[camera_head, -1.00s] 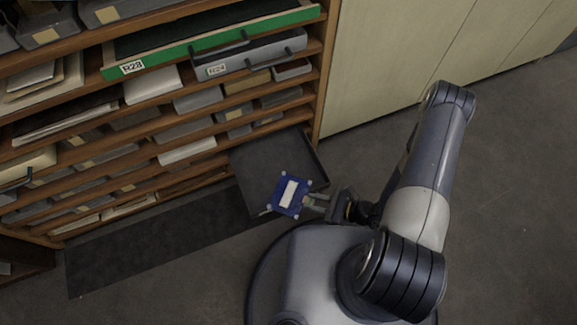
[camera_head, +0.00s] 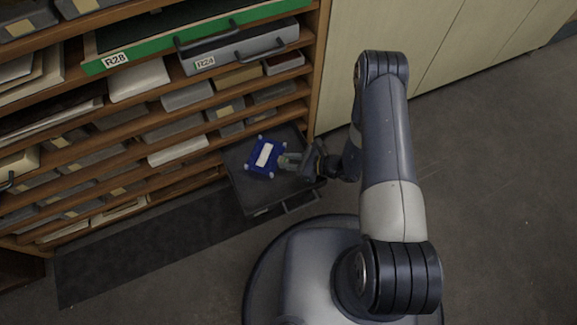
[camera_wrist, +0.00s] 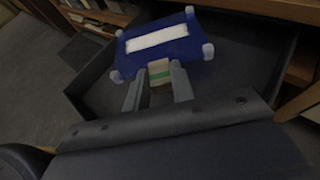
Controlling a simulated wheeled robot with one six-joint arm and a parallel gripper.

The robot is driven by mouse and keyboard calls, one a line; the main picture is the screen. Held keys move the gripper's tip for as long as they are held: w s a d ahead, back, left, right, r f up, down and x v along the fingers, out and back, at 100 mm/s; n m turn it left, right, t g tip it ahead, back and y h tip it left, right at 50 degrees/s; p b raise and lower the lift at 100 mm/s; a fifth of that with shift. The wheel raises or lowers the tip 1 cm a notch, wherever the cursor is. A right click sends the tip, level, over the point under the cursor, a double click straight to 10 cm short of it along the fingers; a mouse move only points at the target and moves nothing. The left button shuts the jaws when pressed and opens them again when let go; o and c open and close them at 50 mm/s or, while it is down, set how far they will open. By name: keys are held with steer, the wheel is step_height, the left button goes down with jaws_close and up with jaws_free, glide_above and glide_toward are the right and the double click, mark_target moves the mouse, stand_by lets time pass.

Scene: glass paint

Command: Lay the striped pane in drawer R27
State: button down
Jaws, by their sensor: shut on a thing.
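The striped pane (camera_head: 265,156) is a blue plate with a white stripe and pale corner pieces. My gripper (camera_head: 288,161) is shut on a small tab at the pane's edge; in the wrist view the fingers (camera_wrist: 158,88) close on this tan tab with a green band. The pane (camera_wrist: 160,40) is over an open dark drawer (camera_head: 248,194), low at the right end of the cabinet. The drawer (camera_wrist: 100,97) also shows beneath the pane in the wrist view. The gap between pane and drawer floor is hard to judge. No drawer label reading R27 is legible.
A green-fronted drawer labelled R28 (camera_head: 150,53) sticks out higher up, with a grey drawer labelled R24 (camera_head: 240,50) below it. Shelves hold several boxes and papers. A dark mat (camera_head: 150,240) lies on the floor. Pale cupboard doors (camera_head: 440,50) stand at right.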

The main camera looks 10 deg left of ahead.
mark_target(289, 172)
step_height(289, 172, down, 4)
steer(key=shift+r+b, duration=0.2)
steer(key=shift+b, duration=0.6)
steer(key=shift+w+a+f, duration=0.1)
steer(key=shift+w+f, duration=0.05)
steer(key=shift+f, duration=0.1)
steer(key=shift+r, duration=0.15)
steer(key=shift+f+b, duration=0.5)
steer(key=shift+b, duration=0.2)
steer(key=shift+f, duration=0.15)
steer(key=c, duration=1.2)
jaws_free()
